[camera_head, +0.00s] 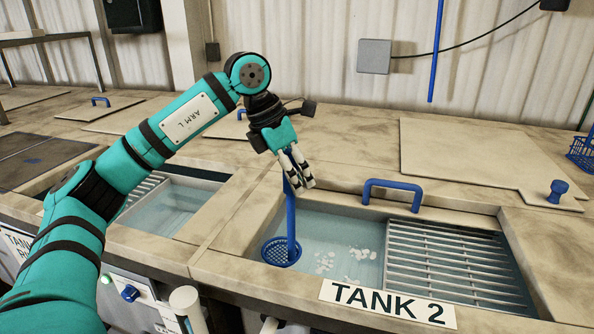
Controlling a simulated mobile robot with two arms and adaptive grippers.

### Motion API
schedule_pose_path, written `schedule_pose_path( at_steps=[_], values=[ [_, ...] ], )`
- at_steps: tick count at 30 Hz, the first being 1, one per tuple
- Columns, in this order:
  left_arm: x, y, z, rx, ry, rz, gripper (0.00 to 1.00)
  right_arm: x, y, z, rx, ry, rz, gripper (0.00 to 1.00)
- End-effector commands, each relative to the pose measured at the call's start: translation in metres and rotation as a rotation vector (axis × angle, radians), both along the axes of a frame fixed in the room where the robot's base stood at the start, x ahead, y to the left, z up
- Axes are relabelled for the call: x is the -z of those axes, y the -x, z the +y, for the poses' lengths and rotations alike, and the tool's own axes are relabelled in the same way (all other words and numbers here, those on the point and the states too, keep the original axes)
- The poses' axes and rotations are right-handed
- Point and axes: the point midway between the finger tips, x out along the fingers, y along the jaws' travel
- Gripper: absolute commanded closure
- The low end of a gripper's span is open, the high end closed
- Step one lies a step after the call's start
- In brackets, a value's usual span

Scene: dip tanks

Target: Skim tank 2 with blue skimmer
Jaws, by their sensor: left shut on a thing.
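My left gripper (298,174) is shut on the blue skimmer (291,222), holding it by the upper part of its handle. The handle hangs nearly upright, and the round perforated head (281,251) is at the left end of tank 2 (386,307), over or in the water; I cannot tell its exact depth. White flakes (362,254) float in the water to the right of the head. The tank's label is on its front edge. My right gripper is not in view.
A slatted grate (450,262) covers the tank's right part. A blue handle (393,190) stands at its back edge. A lid with a blue knob (558,190) lies behind right. Another water tank (170,208) is at left. A blue basket (582,152) is at far right.

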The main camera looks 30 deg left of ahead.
Motion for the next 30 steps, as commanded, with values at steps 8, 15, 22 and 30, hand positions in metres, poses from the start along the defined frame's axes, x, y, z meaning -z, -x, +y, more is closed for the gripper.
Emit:
schedule_pose_path(
  at_steps=[8, 15, 22, 30],
  values=[
    [0.047, 0.0, 0.0, 0.001, 0.001, -0.002, 1.0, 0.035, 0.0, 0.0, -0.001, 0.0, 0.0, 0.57],
    [0.067, 0.0, 0.0, 0.001, 0.002, -0.003, 1.0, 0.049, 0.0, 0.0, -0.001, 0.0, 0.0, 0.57],
    [0.07, 0.0, 0.0, 0.0, 0.001, -0.003, 1.0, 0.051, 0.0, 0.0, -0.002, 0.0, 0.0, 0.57],
    [0.07, 0.0, -0.001, 0.001, 0.002, -0.003, 1.0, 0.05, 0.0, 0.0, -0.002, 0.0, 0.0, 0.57]
  ],
)
